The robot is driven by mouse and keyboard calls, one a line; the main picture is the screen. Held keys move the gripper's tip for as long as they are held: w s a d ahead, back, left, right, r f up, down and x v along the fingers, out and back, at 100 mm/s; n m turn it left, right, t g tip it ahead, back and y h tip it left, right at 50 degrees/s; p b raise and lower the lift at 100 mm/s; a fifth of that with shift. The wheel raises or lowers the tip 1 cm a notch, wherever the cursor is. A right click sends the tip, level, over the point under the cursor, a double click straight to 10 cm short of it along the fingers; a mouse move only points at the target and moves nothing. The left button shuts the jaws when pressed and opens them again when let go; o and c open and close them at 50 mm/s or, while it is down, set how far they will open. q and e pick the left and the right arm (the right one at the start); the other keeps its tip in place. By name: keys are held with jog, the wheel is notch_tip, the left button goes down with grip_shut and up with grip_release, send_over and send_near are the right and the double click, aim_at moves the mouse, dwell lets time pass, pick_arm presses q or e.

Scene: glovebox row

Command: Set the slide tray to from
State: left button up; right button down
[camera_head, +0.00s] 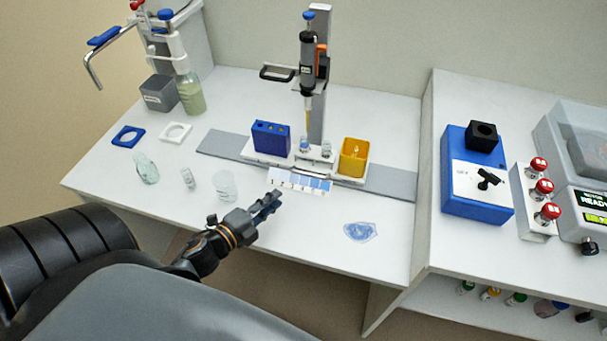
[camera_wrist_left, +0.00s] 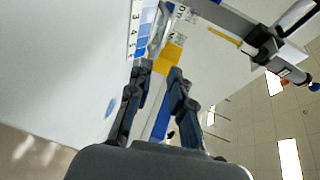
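The slide tray (camera_head: 328,164) is a white carriage on a long grey rail (camera_head: 390,182) in the middle of the bench. It carries a blue rack (camera_head: 271,138) at its left, small clear vessels at its middle and a yellow box (camera_head: 354,156) at its right. A numbered blue-and-white scale strip (camera_head: 300,181) lies along its front; it also shows in the left wrist view (camera_wrist_left: 141,36). My left gripper (camera_head: 270,198) is open just in front of the strip's left end. In the left wrist view its fingers (camera_wrist_left: 159,74) stand apart, with the yellow box (camera_wrist_left: 172,57) beyond. My right gripper is out of view.
A dispenser on a post (camera_head: 308,70) stands over the tray. A clear beaker (camera_head: 225,186) stands left of my gripper, with a vial (camera_head: 188,178) beyond. A blue-marked clear piece (camera_head: 360,231) lies right. A blue box (camera_head: 474,180) stands on the right bench.

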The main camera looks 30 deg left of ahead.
aim_at(306, 175)
pick_arm(q)
jog(key=p+x, duration=0.1)
jog(key=x, duration=1.2)
jog(key=shift+w, duration=0.15)
grip_shut()
